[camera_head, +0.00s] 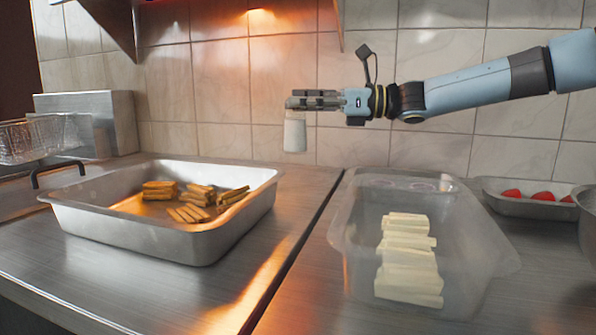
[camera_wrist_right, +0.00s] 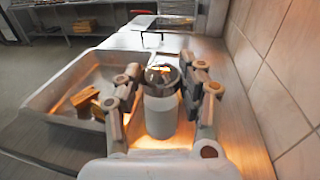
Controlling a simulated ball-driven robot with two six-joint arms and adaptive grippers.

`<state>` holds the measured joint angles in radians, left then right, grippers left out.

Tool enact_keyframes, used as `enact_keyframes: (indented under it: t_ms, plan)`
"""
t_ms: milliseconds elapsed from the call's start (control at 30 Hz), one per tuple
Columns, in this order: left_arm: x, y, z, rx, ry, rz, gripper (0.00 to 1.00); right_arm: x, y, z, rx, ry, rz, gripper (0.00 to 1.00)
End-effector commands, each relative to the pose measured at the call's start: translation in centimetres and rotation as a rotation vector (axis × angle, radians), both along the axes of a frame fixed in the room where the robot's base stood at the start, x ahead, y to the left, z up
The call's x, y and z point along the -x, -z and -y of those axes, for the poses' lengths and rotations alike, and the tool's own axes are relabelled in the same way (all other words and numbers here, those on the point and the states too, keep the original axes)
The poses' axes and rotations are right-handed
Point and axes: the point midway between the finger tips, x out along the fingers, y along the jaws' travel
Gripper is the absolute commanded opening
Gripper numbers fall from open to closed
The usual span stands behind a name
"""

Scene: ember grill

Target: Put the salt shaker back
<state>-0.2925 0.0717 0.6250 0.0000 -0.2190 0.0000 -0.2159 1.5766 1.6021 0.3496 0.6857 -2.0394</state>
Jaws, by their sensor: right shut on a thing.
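The salt shaker (camera_head: 295,134) is a small white cylinder with a shiny metal top, best seen in the right wrist view (camera_wrist_right: 161,115). My right gripper (camera_head: 312,100) comes in from the right and is shut on the shaker near its top. The shaker hangs upright in the air above the counter, in front of the tiled wall and to the right of the metal tray. In the right wrist view the fingers (camera_wrist_right: 160,88) stand on both sides of the shaker. My left gripper is not in view.
A metal tray (camera_head: 150,235) with browned sticks stands at left. A clear container (camera_head: 345,235) with pale sticks stands at right. Behind it, a small metal tray (camera_head: 545,211) holds red pieces. A wire basket (camera_head: 35,140) is at far left. Bare counter (camera_head: 290,190) lies between tray and container.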

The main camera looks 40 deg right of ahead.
Motion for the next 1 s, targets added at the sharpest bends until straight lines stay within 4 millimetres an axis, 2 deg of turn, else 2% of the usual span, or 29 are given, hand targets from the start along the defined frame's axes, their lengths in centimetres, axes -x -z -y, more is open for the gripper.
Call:
enact_keyframes:
  t_ms: [33,100,300,433,533,933,967,1000]
  plan:
    - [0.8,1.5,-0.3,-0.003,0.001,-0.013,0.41,0.0,2.2,0.0,0.0,-0.001,-0.008,0.0]
    - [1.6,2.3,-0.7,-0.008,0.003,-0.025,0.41,0.0,3.5,-0.1,-0.001,-0.002,-0.007,0.0]
    - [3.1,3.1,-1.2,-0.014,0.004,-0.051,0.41,0.0,4.9,0.0,0.0,-0.001,-0.003,0.0]
    - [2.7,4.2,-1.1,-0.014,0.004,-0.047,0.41,0.0,6.9,0.0,-0.001,-0.001,-0.006,0.0]
    - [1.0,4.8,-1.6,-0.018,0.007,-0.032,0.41,0.0,8.3,0.0,0.001,-0.001,-0.006,0.0]
    - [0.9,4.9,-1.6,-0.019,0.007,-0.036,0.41,0.0,8.5,0.0,-0.001,0.0,0.0,0.0]
    - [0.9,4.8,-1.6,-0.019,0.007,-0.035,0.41,0.0,8.4,0.0,-0.001,0.0,-0.001,0.44]
    - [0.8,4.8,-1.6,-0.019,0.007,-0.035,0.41,0.0,8.4,0.0,-0.001,0.0,-0.001,0.49]
